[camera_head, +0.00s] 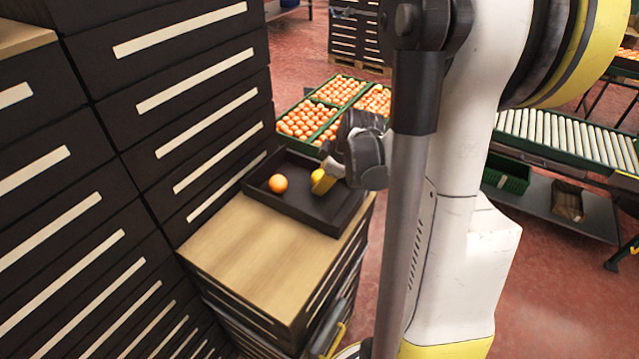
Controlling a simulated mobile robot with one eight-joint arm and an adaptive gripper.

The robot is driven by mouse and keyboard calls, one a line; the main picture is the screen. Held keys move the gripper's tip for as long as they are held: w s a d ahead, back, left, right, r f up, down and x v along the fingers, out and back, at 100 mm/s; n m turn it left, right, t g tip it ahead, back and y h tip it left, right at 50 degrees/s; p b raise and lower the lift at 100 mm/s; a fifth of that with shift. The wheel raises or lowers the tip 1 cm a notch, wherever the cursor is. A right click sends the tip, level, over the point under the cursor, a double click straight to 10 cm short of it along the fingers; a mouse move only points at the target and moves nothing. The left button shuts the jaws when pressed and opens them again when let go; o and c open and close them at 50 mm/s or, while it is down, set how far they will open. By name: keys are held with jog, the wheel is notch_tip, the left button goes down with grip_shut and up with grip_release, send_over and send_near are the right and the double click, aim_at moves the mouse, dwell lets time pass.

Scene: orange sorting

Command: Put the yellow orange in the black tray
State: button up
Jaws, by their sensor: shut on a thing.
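The black tray (310,209) stands on the wooden top of a drawer cabinet, left of centre. The yellow orange (318,175) is partly hidden by my gripper (324,180), whose yellow finger covers its lower right side. My gripper is shut on the yellow orange, over the inside of the tray. I cannot tell whether the fruit touches the tray floor. A second, deeper orange fruit (278,183) lies in the left part of the tray, apart from my gripper.
The cabinet's wooden top (245,245) is bare in front of the tray. Tall dark drawer cabinets (180,100) rise close on the left. Green crates (303,121) full of oranges stand behind the tray. A roller conveyor (565,135) is at the right.

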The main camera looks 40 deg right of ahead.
jog(key=shift+f, duration=0.75)
jog(key=shift+f, duration=0.15)
jog(key=o, duration=0.9)
jog(key=shift+c, duration=0.2)
